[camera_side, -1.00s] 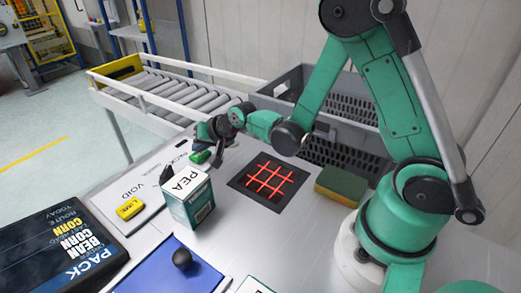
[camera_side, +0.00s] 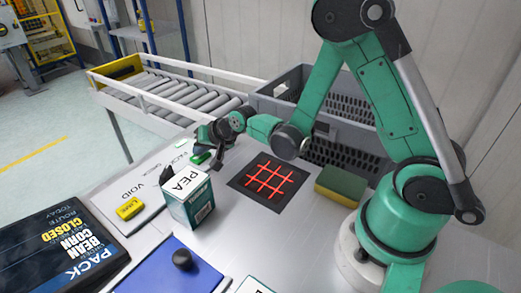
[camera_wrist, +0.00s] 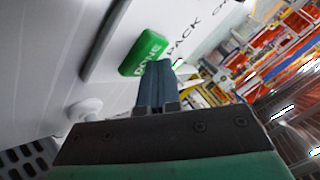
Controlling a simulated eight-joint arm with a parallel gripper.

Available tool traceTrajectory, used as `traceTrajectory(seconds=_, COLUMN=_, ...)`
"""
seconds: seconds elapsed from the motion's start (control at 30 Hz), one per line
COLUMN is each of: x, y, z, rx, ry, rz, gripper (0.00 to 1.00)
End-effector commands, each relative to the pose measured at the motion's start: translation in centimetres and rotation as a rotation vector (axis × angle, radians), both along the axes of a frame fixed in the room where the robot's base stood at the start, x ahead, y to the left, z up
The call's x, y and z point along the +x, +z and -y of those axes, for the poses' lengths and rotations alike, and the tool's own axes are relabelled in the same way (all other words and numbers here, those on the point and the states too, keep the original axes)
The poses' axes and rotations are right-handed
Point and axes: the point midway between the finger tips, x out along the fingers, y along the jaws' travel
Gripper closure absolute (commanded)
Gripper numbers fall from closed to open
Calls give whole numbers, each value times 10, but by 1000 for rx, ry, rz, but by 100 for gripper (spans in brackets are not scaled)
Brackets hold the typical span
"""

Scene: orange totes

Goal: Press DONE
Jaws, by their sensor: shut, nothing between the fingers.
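The green DONE button (camera_side: 200,158) lies on the pale work surface, by the PACK lettering. In the wrist view the button (camera_wrist: 143,55) reads DONE and is just beyond my fingertips. My gripper (camera_side: 217,163) is just right of the button in the side view, pointing down, its fingers together and empty. In the wrist view my gripper's fingers (camera_wrist: 160,70) overlap the button's lower edge; I cannot tell whether they touch it. The dark display (camera_side: 60,235) shows PACK, BEAN, CORN and a yellow CLOSED.
A PEA box (camera_side: 188,199) stands in front of my gripper. A yellow LIME block (camera_side: 130,209) lies on the VOID panel. A red-grid pad (camera_side: 268,182), a green-yellow sponge (camera_side: 341,184) and a blue panel (camera_side: 165,272) with a black knob are nearby. Grey crates (camera_side: 320,105) and a roller conveyor (camera_side: 180,92) are behind.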

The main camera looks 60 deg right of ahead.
Motion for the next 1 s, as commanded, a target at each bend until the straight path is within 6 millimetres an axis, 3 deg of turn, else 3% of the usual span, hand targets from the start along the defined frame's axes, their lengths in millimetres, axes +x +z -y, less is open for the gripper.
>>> traceTrajectory(seconds=0.33, x=0, y=16, z=0, rx=0, ry=1, rz=-1, gripper=100)
traceTrajectory(seconds=0.77, x=0, y=20, z=0, rx=0, ry=0, rz=0, gripper=100)
traceTrajectory(seconds=1.0, x=0, y=42, z=0, rx=0, ry=0, rz=0, gripper=100)
